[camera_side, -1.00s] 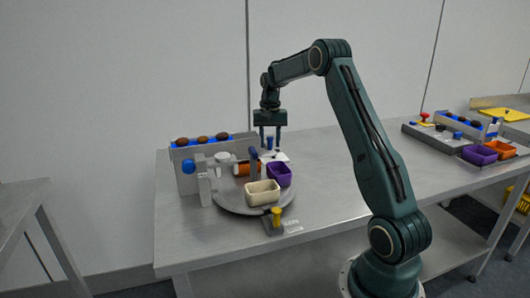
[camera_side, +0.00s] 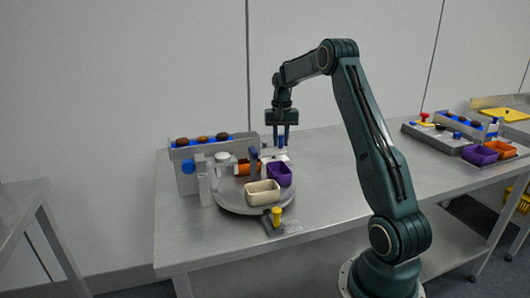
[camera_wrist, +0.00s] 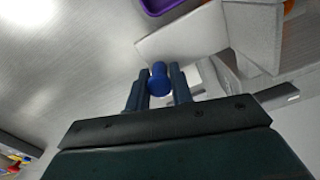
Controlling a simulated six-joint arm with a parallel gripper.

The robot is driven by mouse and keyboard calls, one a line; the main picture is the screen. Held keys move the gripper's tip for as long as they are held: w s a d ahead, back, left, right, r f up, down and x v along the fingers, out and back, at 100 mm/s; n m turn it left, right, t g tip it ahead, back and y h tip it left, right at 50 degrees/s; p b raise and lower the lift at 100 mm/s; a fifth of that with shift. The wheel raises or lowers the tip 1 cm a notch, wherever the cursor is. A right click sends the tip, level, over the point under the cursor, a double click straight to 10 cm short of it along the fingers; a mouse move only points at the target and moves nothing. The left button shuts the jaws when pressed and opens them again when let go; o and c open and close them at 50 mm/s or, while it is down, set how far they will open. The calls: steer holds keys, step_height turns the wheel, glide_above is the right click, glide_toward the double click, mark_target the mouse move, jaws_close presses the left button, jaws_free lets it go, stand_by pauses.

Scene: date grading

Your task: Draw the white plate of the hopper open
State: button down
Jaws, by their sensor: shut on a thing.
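My gripper (camera_side: 281,141) is shut on a blue knob (camera_wrist: 159,80) at the right end of the hopper. In the wrist view the knob stands between my two fingers (camera_wrist: 159,88). The hopper (camera_side: 186,180) is a grey body with a blue trough on top holding several brown dates (camera_side: 204,139). In the wrist view a flat white plate (camera_wrist: 183,38) lies just beyond the knob. In the side view the plate is mostly hidden behind my fingers and the bins, so how far it stands out is hard to tell.
A grey turntable (camera_side: 228,206) in front of the hopper carries a cream bin (camera_side: 262,194), a purple bin (camera_side: 285,182) and an orange one. A yellow knob (camera_side: 277,213) stands at its front edge. A similar station stands farther right.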

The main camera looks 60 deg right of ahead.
steer(key=s+d, duration=0.3)
steer(key=shift+s+d+r, duration=0.1)
steer(key=shift+s+d, duration=0.2)
steer(key=c, duration=1.4)
jaws_free()
steer(key=shift+d, duration=0.1)
steer(key=shift+o, duration=0.2)
steer(key=shift+r, duration=0.1)
step_height(320, 180, up, 14)
steer(key=shift+f, duration=0.2)
